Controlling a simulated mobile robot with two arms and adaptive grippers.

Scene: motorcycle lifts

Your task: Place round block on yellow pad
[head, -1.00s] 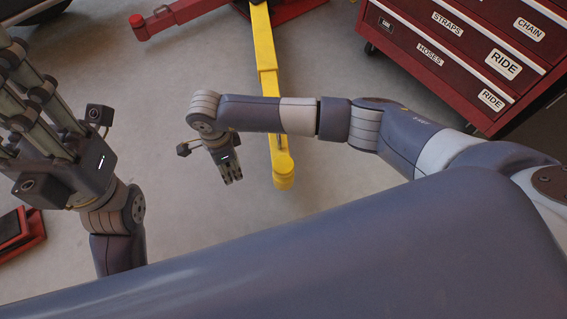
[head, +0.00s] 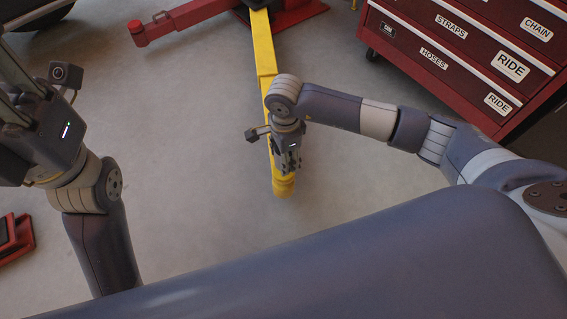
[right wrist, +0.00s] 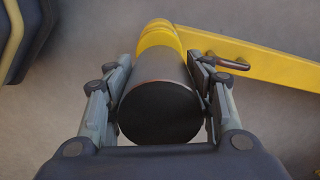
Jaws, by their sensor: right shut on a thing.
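The round block (right wrist: 160,105) is a dark grey cylinder with a black end face, seen in the right wrist view. My right gripper (right wrist: 163,85) is shut on it, with fingers on both sides. In the head view my right gripper (head: 288,160) points down over the end of the yellow lift arm, and I cannot make out the block there. The rounded yellow pad (right wrist: 158,38) at the arm's end shows just beyond the block; whether they touch, I cannot tell. It also shows in the head view (head: 284,187). My left gripper (head: 18,85) is at the left edge, fingertips cut off.
The yellow lift arm (head: 263,50) runs back to a red lift base (head: 285,12). A red lift arm (head: 180,18) extends left. A red drawer cabinet (head: 450,50) stands at the right. A red piece (head: 15,238) lies at the lower left. The grey floor between is clear.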

